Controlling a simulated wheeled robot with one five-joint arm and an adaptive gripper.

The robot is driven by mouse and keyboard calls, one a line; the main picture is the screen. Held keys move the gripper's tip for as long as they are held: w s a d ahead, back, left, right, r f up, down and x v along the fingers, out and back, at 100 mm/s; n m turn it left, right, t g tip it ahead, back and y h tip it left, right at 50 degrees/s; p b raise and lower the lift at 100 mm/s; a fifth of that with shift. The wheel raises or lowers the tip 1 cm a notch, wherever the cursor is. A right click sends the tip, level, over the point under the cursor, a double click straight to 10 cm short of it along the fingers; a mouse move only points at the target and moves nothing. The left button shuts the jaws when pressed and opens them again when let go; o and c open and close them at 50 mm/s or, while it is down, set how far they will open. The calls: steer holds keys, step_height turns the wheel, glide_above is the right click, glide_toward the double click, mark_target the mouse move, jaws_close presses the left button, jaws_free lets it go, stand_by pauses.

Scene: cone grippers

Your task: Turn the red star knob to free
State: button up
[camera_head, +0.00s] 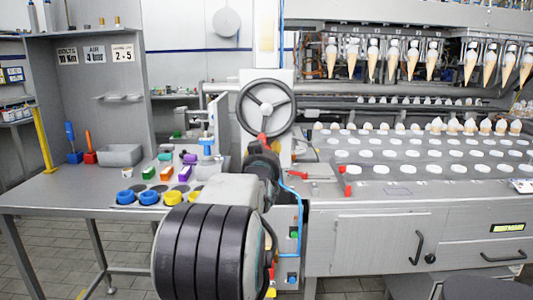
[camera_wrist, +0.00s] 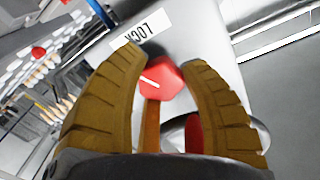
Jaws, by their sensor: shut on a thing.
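The red star knob (camera_wrist: 160,80) sits between the two brown fingers of my gripper (camera_wrist: 163,62) in the wrist view. A short white line marks its face, slanting from upper left to lower right. A white label (camera_wrist: 140,35) lies just beyond the knob and seems to read LOCK, turned over. My gripper is shut on the knob. In the head view a bit of red (camera_head: 262,138) shows at my gripper (camera_head: 262,147), just below the grey handwheel. My arm and the fingers hide part of the knob's surroundings; no free label is readable.
The grey handwheel (camera_head: 267,107) stands close above my gripper. A red-handled lever (camera_head: 298,174) sits to the right, by the cone machine. The workbench (camera_head: 50,190) at left holds coloured blocks and rings. In the wrist view, an orange strip (camera_wrist: 152,125) lies below the knob.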

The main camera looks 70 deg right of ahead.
steer(key=shift+r, duration=0.2)
steer(key=c, duration=0.4)
steer(key=shift+f+n+b, duration=0.2)
steer(key=shift+n+b, duration=0.4)
steer(key=shift+b, duration=0.4)
steer(key=n+b, duration=0.2)
steer(key=b, duration=0.3)
steer(key=shift+a+h+b, duration=0.1)
steer(key=shift+h+b, duration=0.2)
steer(key=shift+b, duration=0.05)
steer(key=shift+n+b, duration=0.5)
steer(key=shift+b, duration=0.25)
steer(key=shift+w+r+n+b, duration=0.1)
steer(key=shift+r+n+b, duration=0.2)
steer(key=shift+r, duration=0.1)
steer(key=o, duration=1.2)
